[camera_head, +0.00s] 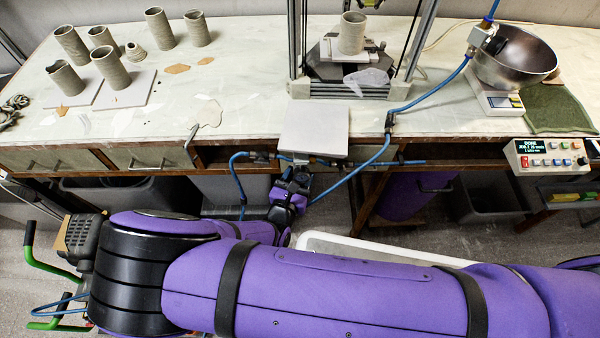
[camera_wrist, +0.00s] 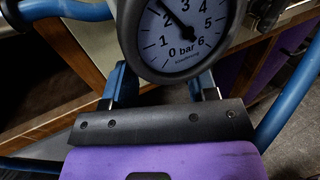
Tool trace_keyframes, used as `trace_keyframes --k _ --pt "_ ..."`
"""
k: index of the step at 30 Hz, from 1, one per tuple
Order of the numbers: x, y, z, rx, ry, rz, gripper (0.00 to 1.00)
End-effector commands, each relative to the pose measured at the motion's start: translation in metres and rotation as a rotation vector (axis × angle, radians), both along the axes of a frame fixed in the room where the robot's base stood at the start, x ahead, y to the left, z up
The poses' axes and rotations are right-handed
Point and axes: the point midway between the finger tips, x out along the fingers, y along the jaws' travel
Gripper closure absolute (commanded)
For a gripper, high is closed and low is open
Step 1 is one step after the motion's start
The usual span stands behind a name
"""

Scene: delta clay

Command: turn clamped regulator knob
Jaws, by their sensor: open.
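The pressure gauge (camera_wrist: 188,45) of the regulator fills the top middle of the wrist view, marked in bar, its needle near the 2. My gripper (camera_wrist: 160,84) is open, one finger on each side below the dial, with a gap between them. The knob cannot be made out; the gauge and gripper may hide it. In the head view the regulator (camera_head: 298,160) is a small dark fitting at the table's front edge, under a grey square board. My gripper (camera_head: 291,187) is just in front of and below it; contact cannot be told.
Blue hoses (camera_head: 352,175) run on both sides of the regulator, and in the wrist view a hose (camera_wrist: 292,105) passes right of my gripper. The grey board (camera_head: 314,130) overhangs the table edge. Clay cylinders (camera_head: 112,66), a metal bowl (camera_head: 515,55) and a control box (camera_head: 547,157) are farther off.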

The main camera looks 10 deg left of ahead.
Motion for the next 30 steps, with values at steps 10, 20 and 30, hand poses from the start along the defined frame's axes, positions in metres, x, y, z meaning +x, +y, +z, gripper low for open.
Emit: trace_keyframes --k 10,20,30 --pt "-0.0001 0.0 0.0 0.0 0.0 0.0 0.96" --pt "0.0012 0.0032 -0.0003 0.005 0.001 -0.158 0.96" --pt "0.0002 0.0037 -0.0005 -0.001 0.002 -0.219 0.96"
